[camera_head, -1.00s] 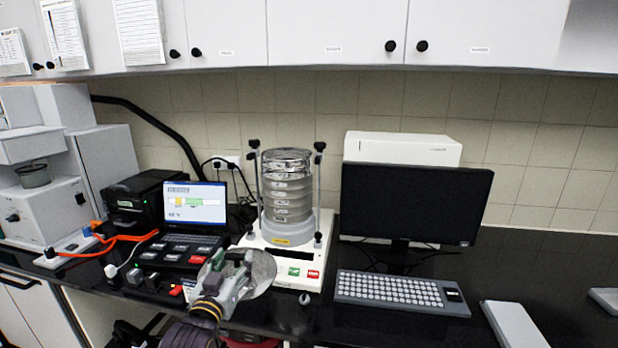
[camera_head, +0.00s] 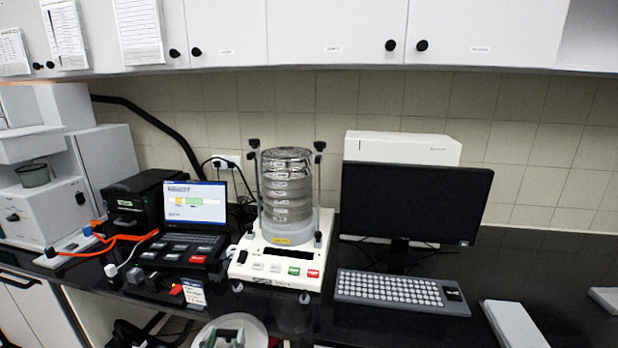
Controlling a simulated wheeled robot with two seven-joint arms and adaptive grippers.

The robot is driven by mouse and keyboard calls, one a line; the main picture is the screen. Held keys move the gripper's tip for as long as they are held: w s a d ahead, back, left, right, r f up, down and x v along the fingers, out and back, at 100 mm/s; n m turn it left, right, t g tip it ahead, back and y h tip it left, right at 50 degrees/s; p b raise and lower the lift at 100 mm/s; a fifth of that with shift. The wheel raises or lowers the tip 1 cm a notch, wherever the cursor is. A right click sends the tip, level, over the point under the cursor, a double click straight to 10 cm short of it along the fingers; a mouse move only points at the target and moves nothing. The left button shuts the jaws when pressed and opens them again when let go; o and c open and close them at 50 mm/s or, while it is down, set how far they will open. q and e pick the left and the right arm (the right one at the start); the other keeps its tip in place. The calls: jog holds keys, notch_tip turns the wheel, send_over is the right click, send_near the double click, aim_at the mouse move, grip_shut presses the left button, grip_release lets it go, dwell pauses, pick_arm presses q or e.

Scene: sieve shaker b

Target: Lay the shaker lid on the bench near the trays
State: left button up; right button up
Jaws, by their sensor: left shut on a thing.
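The shaker lid (camera_head: 256,326) is a pale round disc at the bottom edge of the head view, partly cut off by it. My left gripper (camera_head: 228,339) is shut on the lid, over its middle; only the front of the gripper shows. The lid is in front of the bench's front edge, left of centre. Two flat grey pieces, one (camera_head: 514,325) right of the keyboard and one (camera_head: 606,298) at the right edge, may be the trays.
The sieve shaker (camera_head: 280,262) with its sieve stack (camera_head: 287,195) stands at mid-bench. A keyboard (camera_head: 395,290) and monitor (camera_head: 415,203) are to its right, a laptop (camera_head: 194,203) to its left. Dark bench (camera_head: 560,260) is clear behind the grey pieces.

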pick_arm(q)
jog(key=f, duration=0.1)
jog(key=s+f, duration=0.1)
jog(key=f, duration=0.2)
jog(key=shift+s+a+f, duration=0.3)
jog(key=shift+s, duration=0.1)
jog(key=shift+r, duration=0.1)
dwell(2.4)
